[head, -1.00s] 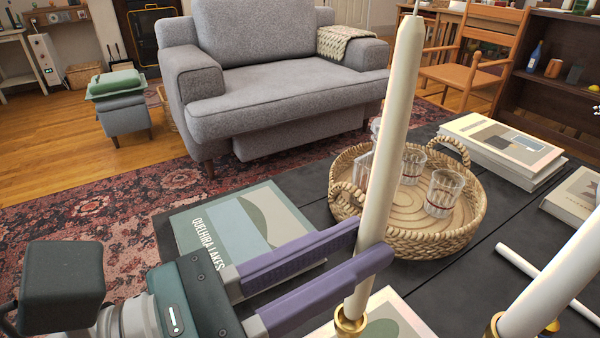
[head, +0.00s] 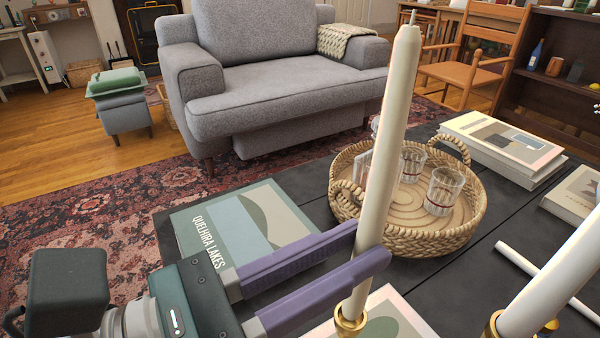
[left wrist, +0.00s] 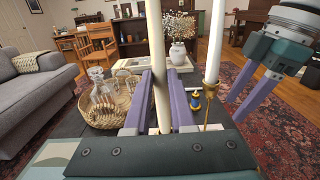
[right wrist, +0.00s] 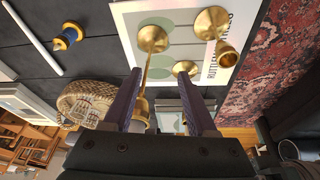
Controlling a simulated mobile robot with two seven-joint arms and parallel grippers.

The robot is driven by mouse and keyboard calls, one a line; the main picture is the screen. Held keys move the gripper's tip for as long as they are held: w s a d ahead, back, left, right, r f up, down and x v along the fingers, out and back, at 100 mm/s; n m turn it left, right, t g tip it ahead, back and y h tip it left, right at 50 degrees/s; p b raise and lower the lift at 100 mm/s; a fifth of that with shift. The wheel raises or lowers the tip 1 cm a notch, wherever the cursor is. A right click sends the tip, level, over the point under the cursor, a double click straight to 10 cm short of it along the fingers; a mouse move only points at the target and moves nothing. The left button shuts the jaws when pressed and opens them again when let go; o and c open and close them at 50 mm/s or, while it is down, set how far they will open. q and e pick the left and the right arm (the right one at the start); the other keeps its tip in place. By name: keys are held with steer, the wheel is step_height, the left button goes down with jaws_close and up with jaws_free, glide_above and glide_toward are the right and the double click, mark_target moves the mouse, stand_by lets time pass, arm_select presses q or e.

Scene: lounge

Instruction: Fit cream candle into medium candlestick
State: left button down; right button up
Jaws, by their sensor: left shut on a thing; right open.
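The cream candle (head: 385,150) stands nearly upright, leaning slightly, in my left gripper (head: 372,245), which is shut on its lower part. It also shows between the fingers in the left wrist view (left wrist: 158,65). Its lower end meets the brass cup of a candlestick (head: 350,320); how deep it sits is hard to tell. A second pale candle (head: 550,280) stands in another brass candlestick (head: 493,326) at the right. My right gripper (right wrist: 160,80) is open and empty, with brass candlesticks (right wrist: 152,40) beyond its fingers. It also shows at the right of the left wrist view.
A woven tray (head: 440,240) with several glasses stands behind the candle. A book (head: 245,225) lies at left; stacked books (head: 505,150) lie at right. A loose white stick (head: 520,262) and a blue-and-gold spool (right wrist: 67,38) lie on the dark table.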

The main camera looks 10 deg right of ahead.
arm_select(q)
steer(key=shift+f+b, duration=1.1)
steer(key=shift+f, duration=0.25)
steer(key=c, duration=0.7)
jaws_free()
steer(key=shift+p+v, duration=0.7)
steer(key=shift+v, duration=2.35)
